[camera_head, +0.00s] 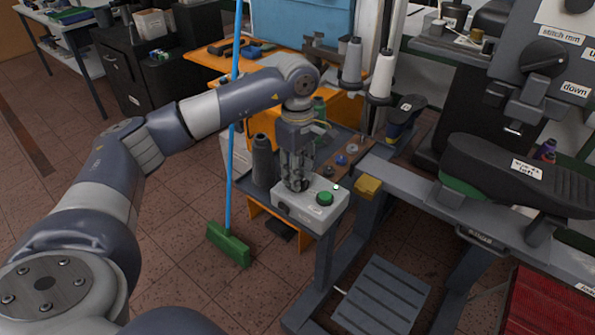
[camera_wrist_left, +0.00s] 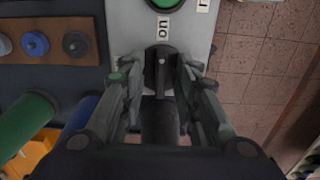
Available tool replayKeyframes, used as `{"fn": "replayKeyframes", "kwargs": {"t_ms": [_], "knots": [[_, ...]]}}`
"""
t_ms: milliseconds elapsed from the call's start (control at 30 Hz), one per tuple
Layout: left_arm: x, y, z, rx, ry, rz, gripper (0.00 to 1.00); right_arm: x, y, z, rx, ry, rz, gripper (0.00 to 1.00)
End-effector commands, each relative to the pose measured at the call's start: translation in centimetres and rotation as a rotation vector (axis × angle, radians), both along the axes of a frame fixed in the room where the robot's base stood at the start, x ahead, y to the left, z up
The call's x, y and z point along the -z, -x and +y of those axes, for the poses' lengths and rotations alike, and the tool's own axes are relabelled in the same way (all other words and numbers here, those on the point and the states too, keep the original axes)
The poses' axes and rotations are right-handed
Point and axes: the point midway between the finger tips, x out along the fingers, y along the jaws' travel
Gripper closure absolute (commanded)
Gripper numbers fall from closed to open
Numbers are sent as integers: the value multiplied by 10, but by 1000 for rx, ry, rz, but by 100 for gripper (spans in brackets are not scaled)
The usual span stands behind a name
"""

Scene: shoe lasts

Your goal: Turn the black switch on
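The black switch (camera_wrist_left: 162,60) is a round knob with a light mark, on the grey control box (camera_head: 296,212). An "on" label (camera_wrist_left: 163,28) lies beside it in the wrist view. My left gripper (camera_head: 297,185) points down over the box's left end in the head view and hides most of the switch there. In the wrist view the fingers of this gripper (camera_wrist_left: 158,66) stand apart on either side of the switch, with gaps visible. The green button (camera_head: 324,198) is on the same box, and its edge shows at the top of the wrist view (camera_wrist_left: 160,3). My right gripper is out of view.
A dark grey bottle-like object (camera_head: 262,160) stands just left of the gripper. A tray (camera_head: 333,150) with small round parts lies behind the box. A blue-handled broom (camera_head: 228,245) stands to the left. A black shoe last (camera_head: 510,170) is on the machine at right.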

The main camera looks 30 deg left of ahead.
Motion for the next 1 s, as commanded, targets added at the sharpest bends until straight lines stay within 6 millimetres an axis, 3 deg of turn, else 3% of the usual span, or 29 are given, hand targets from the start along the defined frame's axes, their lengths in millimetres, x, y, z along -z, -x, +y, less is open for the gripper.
{"fn": "replayKeyframes", "kwargs": {"t_ms": [133,267,667,1000], "knots": [[-3,0,0,0,0,0,71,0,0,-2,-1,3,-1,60],[-17,-1,0,-1,-1,-2,71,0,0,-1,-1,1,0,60],[-101,-1,-1,1,1,-3,71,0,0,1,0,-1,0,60],[-120,0,0,1,0,0,71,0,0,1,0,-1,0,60]]}}
